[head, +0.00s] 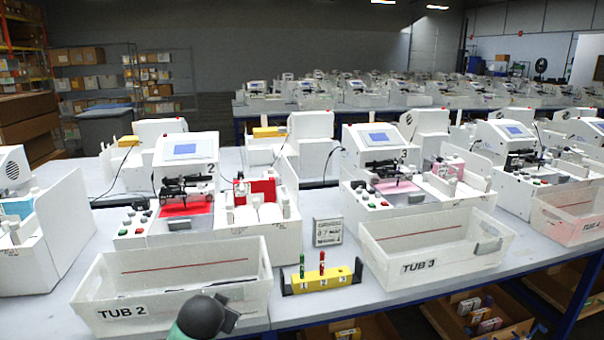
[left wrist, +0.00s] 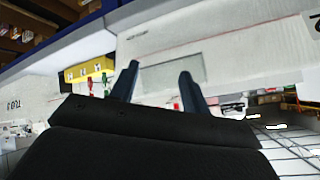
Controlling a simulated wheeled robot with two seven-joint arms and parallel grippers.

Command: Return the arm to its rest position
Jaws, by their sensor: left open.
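My left gripper (left wrist: 159,72) shows in the left wrist view with its two dark blue fingers apart and nothing between them. The picture there is turned over. Beyond the fingers is the white wall of Tub 2 (left wrist: 220,50); I cannot tell how close it is. A rounded dark grey and green part of my arm (head: 205,316) rises at the bottom edge of the head view, in front of Tub 2 (head: 180,285). The gripper itself does not show in the head view. My right gripper is in neither view.
A yellow pen holder (head: 323,279) with a green and a red pen stands between Tub 2 and Tub 3 (head: 440,245). White plotters (head: 185,150) stand behind the tubs. The table's front edge (head: 300,318) is near. Open shelf boxes (head: 490,318) sit below.

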